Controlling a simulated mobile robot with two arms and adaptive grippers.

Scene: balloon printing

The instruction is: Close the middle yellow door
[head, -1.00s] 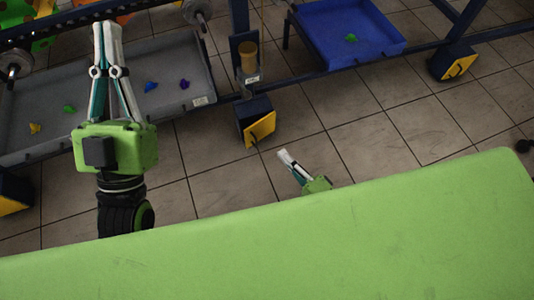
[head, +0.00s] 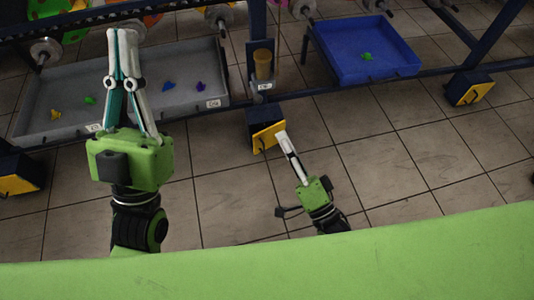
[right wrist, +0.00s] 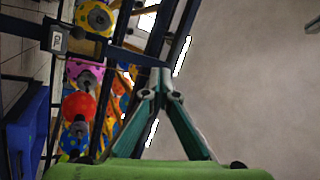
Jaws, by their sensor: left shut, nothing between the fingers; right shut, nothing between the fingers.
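The middle yellow door (head: 265,138) is on the front of a dark blue box (head: 262,115) at the foot of a frame post. It sits at an angle; I cannot tell how far it stands from the box. My right gripper (head: 282,136) is shut and empty, its tip at the door's right edge in the head view; I cannot tell if they touch. In the right wrist view the shut fingers (right wrist: 161,75) show, but the door does not. My left gripper (head: 122,34) is shut and empty, over the grey tray at the left.
Other boxes with yellow doors stand at the left (head: 18,185) and right (head: 474,92). A grey tray (head: 190,62) and a blue tray (head: 345,70) hold small coloured pieces. A cylinder (head: 263,64) is on the post. Tiled floor (head: 390,170) is open in front.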

